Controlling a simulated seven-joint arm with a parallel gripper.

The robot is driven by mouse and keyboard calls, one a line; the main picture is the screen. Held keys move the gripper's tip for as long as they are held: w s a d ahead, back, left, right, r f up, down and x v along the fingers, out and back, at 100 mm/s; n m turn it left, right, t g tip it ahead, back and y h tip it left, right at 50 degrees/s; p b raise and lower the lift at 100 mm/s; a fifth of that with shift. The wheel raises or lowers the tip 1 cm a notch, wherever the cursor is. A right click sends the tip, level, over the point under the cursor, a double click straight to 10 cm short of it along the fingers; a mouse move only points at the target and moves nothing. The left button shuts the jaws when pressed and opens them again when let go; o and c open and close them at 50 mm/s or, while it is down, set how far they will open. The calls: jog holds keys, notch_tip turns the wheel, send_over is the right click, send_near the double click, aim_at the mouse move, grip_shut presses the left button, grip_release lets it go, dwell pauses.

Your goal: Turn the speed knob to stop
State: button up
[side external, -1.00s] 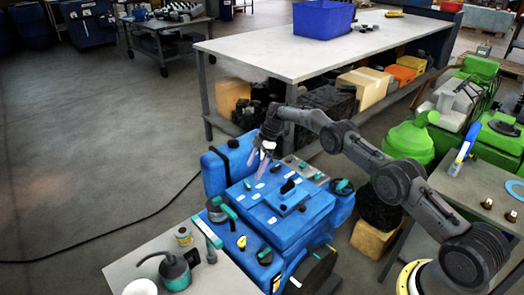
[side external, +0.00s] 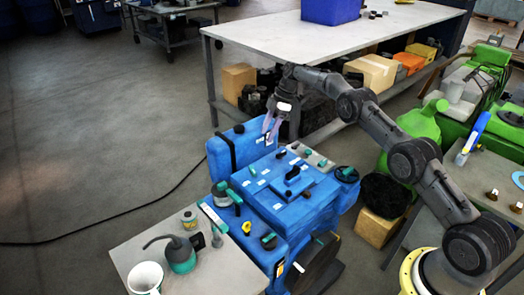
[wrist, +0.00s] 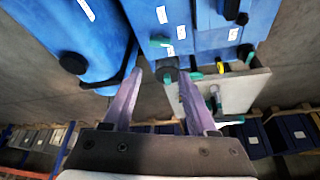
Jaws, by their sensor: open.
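The blue engine (side external: 300,206) stands on the floor in the middle of the side view. Several small dark and green knobs and white labels are on its top; I cannot tell which is the speed knob. My gripper (side external: 269,134) is above the far left part of the engine, pointing down, open and empty. In the wrist view my gripper (wrist: 161,80) has its fingers apart, and a round dark knob (wrist: 168,70) with a green part appears between the fingertips. I cannot tell how far it is from them. The fingers appear apart from the engine.
A blue tank (side external: 233,150) stands at the engine's left end. A small table (side external: 213,268) in front holds a mug (side external: 145,277) and an oil can (side external: 180,255). A long grey workbench (side external: 355,38) stands behind.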

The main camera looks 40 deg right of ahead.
notch_tip(320, 180, up, 3)
jog(key=shift+f, duration=0.2)
jog(key=m+t+h, duration=0.1)
jog(key=m+t, duration=0.2)
jog(key=m, duration=0.2)
send_over(253, 170)
jog(key=w, duration=0.3)
notch_tip(253, 170, down, 3)
jog(key=s+a+f+m+t+h, duration=0.2)
jog(key=a+m+t, duration=0.1)
jog(key=a+m, duration=0.25)
jog(key=s+r+m+t+h, duration=0.3)
jog(key=s+m, duration=0.1)
jog(key=s, duration=0.3)
jog(key=s+r+m+t+h, duration=0.2)
jog(key=s+r+m+h, duration=0.15)
jog(key=s, duration=0.35)
jog(key=shift+y, duration=0.35)
jog(key=f, duration=0.9)
jog(key=d+f, duration=0.1)
jog(key=f, duration=0.4)
jog(key=shift+f, duration=0.2)
jog(key=shift+w+d+f, duration=0.2)
jog(key=shift+w+f, duration=0.15)
jog(key=shift+w, duration=0.2)
jog(key=x, duration=1.2)
jog(key=shift+w+r, duration=0.1)
jog(key=shift+w, duration=0.25)
